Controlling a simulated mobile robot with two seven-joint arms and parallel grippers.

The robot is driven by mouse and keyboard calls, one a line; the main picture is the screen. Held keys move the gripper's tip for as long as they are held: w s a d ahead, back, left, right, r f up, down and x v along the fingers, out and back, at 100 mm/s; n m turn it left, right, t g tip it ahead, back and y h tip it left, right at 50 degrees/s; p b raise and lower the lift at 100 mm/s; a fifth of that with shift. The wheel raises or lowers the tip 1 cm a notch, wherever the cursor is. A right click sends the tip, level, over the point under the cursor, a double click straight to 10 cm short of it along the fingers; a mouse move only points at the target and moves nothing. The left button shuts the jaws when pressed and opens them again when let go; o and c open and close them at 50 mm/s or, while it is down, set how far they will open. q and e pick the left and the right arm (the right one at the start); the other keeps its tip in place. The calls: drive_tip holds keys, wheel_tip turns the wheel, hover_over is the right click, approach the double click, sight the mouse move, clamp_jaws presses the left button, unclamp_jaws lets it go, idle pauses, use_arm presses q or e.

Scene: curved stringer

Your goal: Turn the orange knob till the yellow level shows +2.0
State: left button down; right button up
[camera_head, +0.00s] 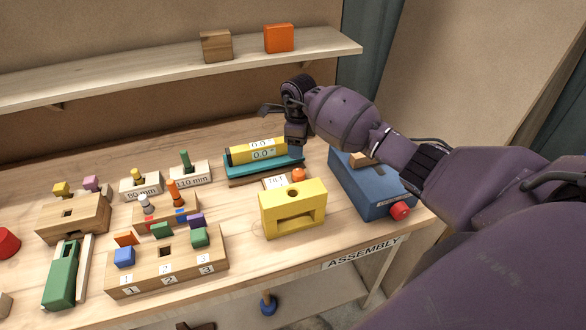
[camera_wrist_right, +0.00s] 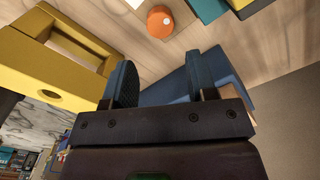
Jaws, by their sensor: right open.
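The yellow level (camera_head: 262,150) lies on a teal base (camera_head: 270,168) at the back middle of the bench. Its two readouts both look like 0.0. The orange knob (camera_head: 298,174) stands in front of the base's right end, beside a small white label that seems to read TILT. In the right wrist view the knob (camera_wrist_right: 160,21) shows a white mark on top. My right gripper (camera_head: 296,147) is over the bench just behind the knob. In the wrist view its two fingers (camera_wrist_right: 165,78) are apart and empty, and the knob is beyond them. My left gripper is out of view.
A yellow block with an opening (camera_head: 292,214) stands just in front of the knob. A blue box (camera_head: 368,185) with a red knob (camera_head: 400,211) is to the right. Wooden blocks with pegs fill the left. A shelf (camera_head: 170,66) runs behind.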

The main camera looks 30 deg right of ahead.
sight(298, 171)
wheel_tip(298, 171, down, 10)
drive_tip(key=shift+r+p, duration=0.15)
drive_tip(key=shift+p, duration=0.15)
drive_tip(key=c, duration=0.6)
